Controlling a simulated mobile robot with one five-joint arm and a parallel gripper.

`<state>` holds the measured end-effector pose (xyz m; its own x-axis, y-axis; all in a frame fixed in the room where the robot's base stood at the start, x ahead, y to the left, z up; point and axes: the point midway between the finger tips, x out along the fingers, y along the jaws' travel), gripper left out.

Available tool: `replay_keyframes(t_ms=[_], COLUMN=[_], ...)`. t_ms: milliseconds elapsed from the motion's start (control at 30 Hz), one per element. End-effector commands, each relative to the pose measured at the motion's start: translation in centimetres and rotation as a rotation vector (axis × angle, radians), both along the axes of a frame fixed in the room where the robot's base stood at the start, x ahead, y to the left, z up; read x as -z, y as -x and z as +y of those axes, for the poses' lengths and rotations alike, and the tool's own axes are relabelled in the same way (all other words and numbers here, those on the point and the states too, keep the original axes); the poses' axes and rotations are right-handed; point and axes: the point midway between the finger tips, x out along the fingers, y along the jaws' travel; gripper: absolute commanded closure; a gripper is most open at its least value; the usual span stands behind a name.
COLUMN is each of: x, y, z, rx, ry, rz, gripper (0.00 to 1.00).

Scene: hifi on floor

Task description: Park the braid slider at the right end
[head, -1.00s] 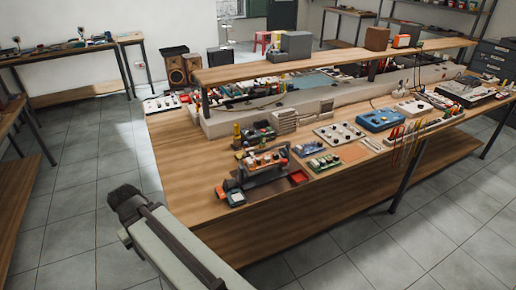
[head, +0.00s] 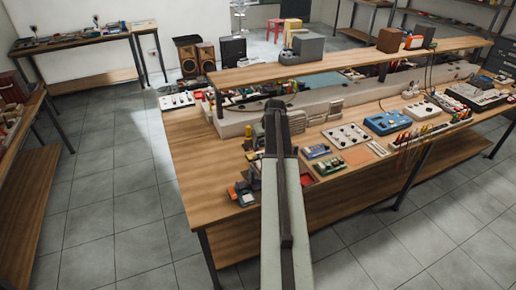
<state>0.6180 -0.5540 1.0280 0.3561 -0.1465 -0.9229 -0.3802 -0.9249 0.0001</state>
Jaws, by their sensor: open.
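My gripper (head: 275,112) is over the workbench, at the far end of my arm. Its fingers are too small and dark to make out in detail, and nothing shows held in it. I cannot pick out a braid slider among the small devices on the bench (head: 188,150). My arm hides part of the devices at the bench's near left, including most of a cluster with a red and blue piece (head: 240,190) showing at its left.
A white panel with dark knobs (head: 346,136), a blue box (head: 387,122) and a white box (head: 421,110) lie right of my arm. A raised wooden shelf (head: 340,62) runs along the bench behind my gripper. Tiled floor (head: 110,190) is clear at the left.

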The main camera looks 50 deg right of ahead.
Motion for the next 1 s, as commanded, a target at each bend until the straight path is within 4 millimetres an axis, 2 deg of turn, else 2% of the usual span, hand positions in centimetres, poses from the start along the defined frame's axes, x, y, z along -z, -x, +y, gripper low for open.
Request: replay_keyframes(t_ms=[167, 533, 633, 867, 967, 1000], x=[1.3, 7.1, 7.6, 7.3, 7.3, 7.3], y=[-0.4, -2.6, -2.9, -2.9, -2.9, -2.9], z=[0.1, -0.7, -0.8, -0.7, -0.7, -0.7], rx=[-0.002, -0.003, -0.003, -0.003, -0.003, -0.003], ry=[-0.001, -0.001, -0.001, -0.001, -0.001, -0.001], rz=[0.001, 0.002, 0.002, 0.003, 0.003, 0.003], gripper=[0.38, 0.38, 0.38, 0.38, 0.63, 0.74])
